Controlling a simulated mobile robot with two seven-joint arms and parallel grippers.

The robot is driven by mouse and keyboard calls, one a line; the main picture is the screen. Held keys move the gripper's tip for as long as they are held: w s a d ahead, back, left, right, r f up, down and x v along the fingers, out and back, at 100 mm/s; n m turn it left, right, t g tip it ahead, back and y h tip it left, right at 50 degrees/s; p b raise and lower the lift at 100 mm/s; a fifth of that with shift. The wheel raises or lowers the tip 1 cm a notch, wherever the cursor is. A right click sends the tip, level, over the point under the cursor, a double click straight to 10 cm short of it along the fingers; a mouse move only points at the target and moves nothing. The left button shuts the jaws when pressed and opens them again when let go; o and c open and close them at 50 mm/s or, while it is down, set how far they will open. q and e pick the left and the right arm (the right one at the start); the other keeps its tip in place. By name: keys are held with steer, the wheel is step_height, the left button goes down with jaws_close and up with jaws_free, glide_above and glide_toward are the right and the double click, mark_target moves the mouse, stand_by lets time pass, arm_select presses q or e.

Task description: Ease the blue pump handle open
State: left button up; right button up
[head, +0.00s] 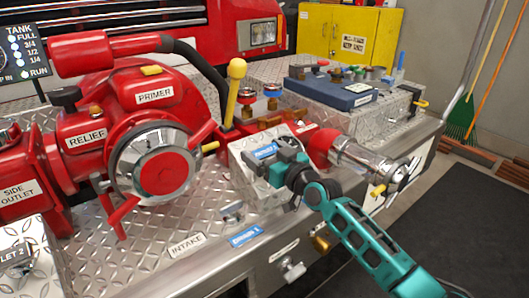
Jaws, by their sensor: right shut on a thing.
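My right gripper (281,167), teal and dark grey, reaches in from the lower right. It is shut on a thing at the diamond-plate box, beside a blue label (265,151). The held part is mostly hidden by the fingers; from its place it seems to be the blue pump handle, but how far it is open cannot be told. The box (251,179) stands on the bumper deck (130,258). My left gripper is not in view.
A red pump (160,172) with a silver-rimmed cap stands left of the box. A yellow-knobbed lever (235,92) rises behind. A red and chrome outlet (350,155) lies close to the right of my gripper. A blue case (330,90) sits further back.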

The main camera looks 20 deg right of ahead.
steer(key=shift+s+d+r+p, duration=0.1)
steer(key=shift+s+r+p, duration=0.1)
steer(key=shift+r+p, duration=0.25)
steer(key=shift+s+d+r+p, duration=0.1)
steer(key=shift+s+r+p, duration=0.1)
steer(key=shift+r+p, duration=0.2)
steer(key=shift+s+r, duration=0.15)
steer(key=shift+r, duration=0.05)
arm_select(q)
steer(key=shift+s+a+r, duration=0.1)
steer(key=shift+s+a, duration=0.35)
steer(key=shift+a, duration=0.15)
arm_select(e)
steer(key=o, duration=1.2)
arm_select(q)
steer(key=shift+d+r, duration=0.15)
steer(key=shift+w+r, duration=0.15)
arm_select(e)
steer(key=shift+s+f, duration=0.1)
steer(key=shift+s+d, duration=0.15)
steer(key=shift+s, duration=0.15)
arm_select(q)
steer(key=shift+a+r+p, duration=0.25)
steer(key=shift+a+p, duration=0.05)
steer(key=shift+p, duration=0.35)
arm_select(e)
steer(key=shift+v, duration=6.05)
